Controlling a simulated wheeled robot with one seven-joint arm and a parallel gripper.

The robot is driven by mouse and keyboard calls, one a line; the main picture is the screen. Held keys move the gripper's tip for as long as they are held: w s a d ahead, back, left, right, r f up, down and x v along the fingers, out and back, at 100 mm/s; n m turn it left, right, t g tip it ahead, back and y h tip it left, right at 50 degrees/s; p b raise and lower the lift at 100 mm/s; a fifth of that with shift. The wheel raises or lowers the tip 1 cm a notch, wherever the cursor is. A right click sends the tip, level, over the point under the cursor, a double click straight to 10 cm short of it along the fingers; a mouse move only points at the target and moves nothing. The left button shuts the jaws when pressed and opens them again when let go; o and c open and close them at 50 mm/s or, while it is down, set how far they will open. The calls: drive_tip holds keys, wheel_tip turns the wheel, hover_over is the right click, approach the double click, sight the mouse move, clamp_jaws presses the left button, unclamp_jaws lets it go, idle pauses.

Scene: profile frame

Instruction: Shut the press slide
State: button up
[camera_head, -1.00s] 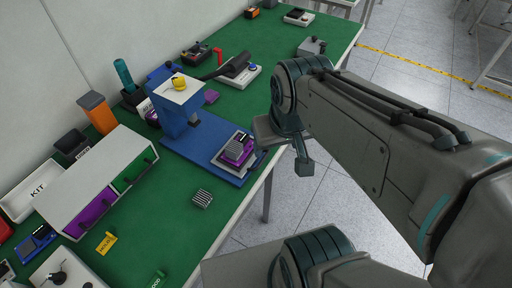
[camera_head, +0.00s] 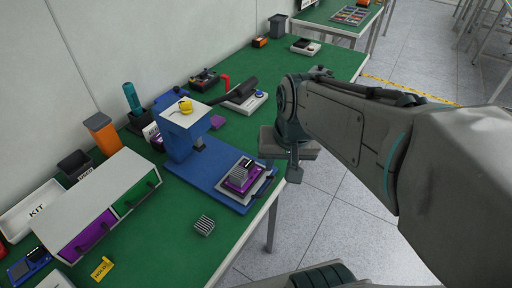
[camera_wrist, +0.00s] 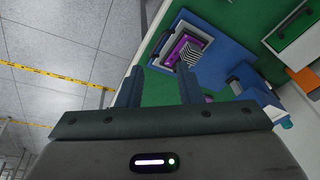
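The blue press (camera_head: 182,135) stands on the green bench, with a pale top plate, a yellow knob and a dark lever. Its slide, a light plate (camera_head: 262,186) carrying a purple fixture (camera_head: 238,182) with a finned grey block, sits at the front end of the blue base, out from under the press head. The fixture also shows in the wrist view (camera_wrist: 175,50). My gripper (camera_head: 294,172) is just right of the slide, past the bench's front edge. In the wrist view my gripper (camera_wrist: 158,88) has its two fingers apart with nothing between them.
A second finned block (camera_head: 203,225) lies on the bench in front of the press. A drawer unit (camera_head: 100,205) with purple and green fronts stands at the left. A black-and-white device with a blue button (camera_head: 258,96) lies behind.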

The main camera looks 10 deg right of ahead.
sight(269, 185)
drive_tip(key=w+d+f+m+g+y+b, duration=0.1)
drive_tip(key=w+d+f+m+b, duration=0.35)
drive_tip(key=w+f+m, duration=0.4)
drive_tip(key=shift+n, duration=0.95)
drive_tip(key=w+f, duration=0.1)
drive_tip(key=f, duration=0.3)
drive_tip(key=w+a+f, duration=0.1)
drive_tip(key=f, duration=0.4)
drive_tip(key=w+a+f, duration=0.1)
drive_tip(key=f, duration=0.4)
drive_tip(key=shift+a+f+b, duration=0.15)
drive_tip(key=shift+f+b, duration=0.05)
drive_tip(key=shift+b, duration=0.1)
drive_tip(key=shift+c, duration=0.3)
drive_tip(key=shift+w, duration=0.1)
clamp_jaws()
